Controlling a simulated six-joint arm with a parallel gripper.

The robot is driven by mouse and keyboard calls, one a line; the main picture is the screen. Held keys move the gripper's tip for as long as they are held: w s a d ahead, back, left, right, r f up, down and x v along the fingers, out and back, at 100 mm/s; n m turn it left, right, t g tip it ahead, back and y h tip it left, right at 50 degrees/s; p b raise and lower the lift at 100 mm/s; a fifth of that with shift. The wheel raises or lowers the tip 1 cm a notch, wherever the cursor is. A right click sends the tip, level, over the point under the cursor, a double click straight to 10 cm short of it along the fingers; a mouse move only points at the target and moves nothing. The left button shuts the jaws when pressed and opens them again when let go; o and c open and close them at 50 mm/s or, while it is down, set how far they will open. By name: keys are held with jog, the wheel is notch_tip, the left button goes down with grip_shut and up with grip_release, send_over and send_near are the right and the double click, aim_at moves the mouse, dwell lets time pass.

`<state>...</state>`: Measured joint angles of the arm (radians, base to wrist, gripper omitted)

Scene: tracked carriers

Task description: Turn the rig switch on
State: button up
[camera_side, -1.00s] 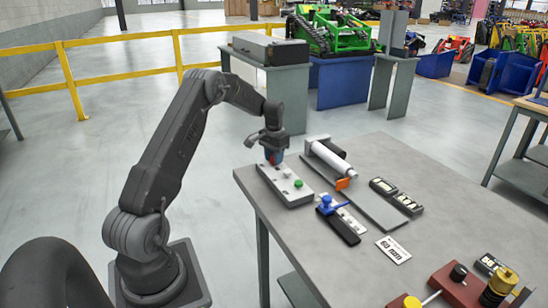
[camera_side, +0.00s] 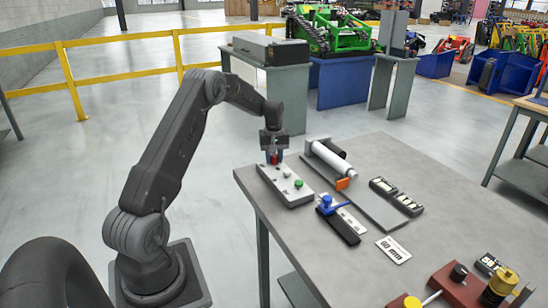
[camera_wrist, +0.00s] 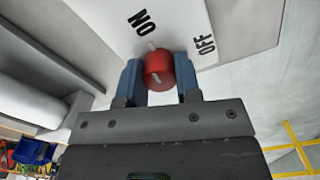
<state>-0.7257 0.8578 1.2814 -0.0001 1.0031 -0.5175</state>
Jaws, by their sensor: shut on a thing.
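My gripper (camera_wrist: 159,84) is shut on the knob, with one blue finger on each side. In the side view my gripper (camera_side: 273,157) stands over the far end of the box, and the red knob shows between its fingers.
A green button (camera_side: 298,184) and a small light-coloured dome sit on the same box. A yellow railing (camera_side: 125,75) stands behind.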

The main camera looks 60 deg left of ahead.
aim_at(274, 156)
jog(key=shift+r+n, duration=0.1)
jog(key=shift+n, duration=0.6)
jog(key=o, duration=0.9)
notch_tip(274, 156, up, 14)
jog(key=shift+f, duration=0.1)
dwell(0.4)
